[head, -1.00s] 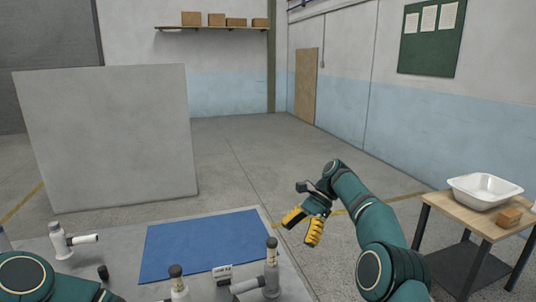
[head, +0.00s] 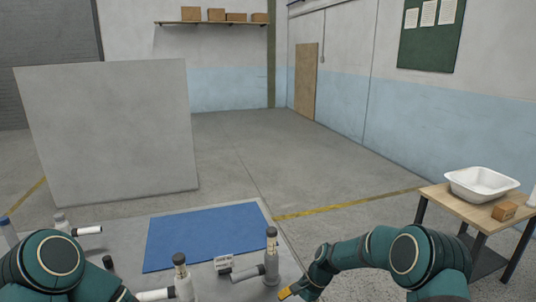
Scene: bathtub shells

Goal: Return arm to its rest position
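My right arm comes in from the lower right, bent at the elbow. Its gripper (head: 287,293) is low at the bottom edge, beside the front right of the grey table (head: 120,248). Only part of a yellow finger shows, so its opening is hidden. My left arm's dark green link fills the lower left corner; its gripper is out of view. A white tub-shaped shell (head: 481,185) sits on the small wooden side table (head: 460,208) at the right, apart from both arms.
A blue mat (head: 205,237) lies bare on the grey table. White and grey cylindrical fixtures (head: 271,255) and (head: 183,280) stand along its front, with another (head: 62,226) at the left. A small brown box (head: 504,211) sits by the shell. A grey panel (head: 108,130) stands behind.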

